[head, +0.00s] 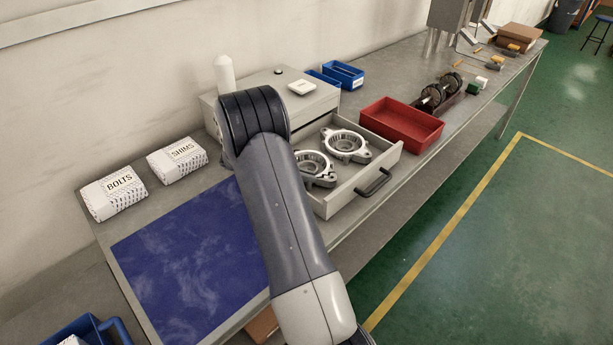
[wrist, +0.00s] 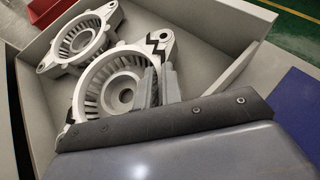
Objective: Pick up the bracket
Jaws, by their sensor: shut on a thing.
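Two round silver brackets with finned rings and bolt lugs lie in the open drawer (head: 389,168). The nearer bracket (head: 318,181) is partly hidden behind my arm in the head view. In the wrist view this bracket (wrist: 93,99) has a dark zigzag mark by one lug. My gripper (wrist: 160,84) is shut on its ring, beside the central hub. The other bracket (head: 362,154) lies next to it, free of my gripper, and also shows in the wrist view (wrist: 72,47). My gripper's fingers are hidden in the head view.
The drawer walls (wrist: 235,68) stand close around the brackets. A red bin (head: 400,125) is right of the drawer, and a blue mat (head: 180,265) lies to the left. Bags of bolts (head: 114,193) and shims (head: 178,160) stand by the wall.

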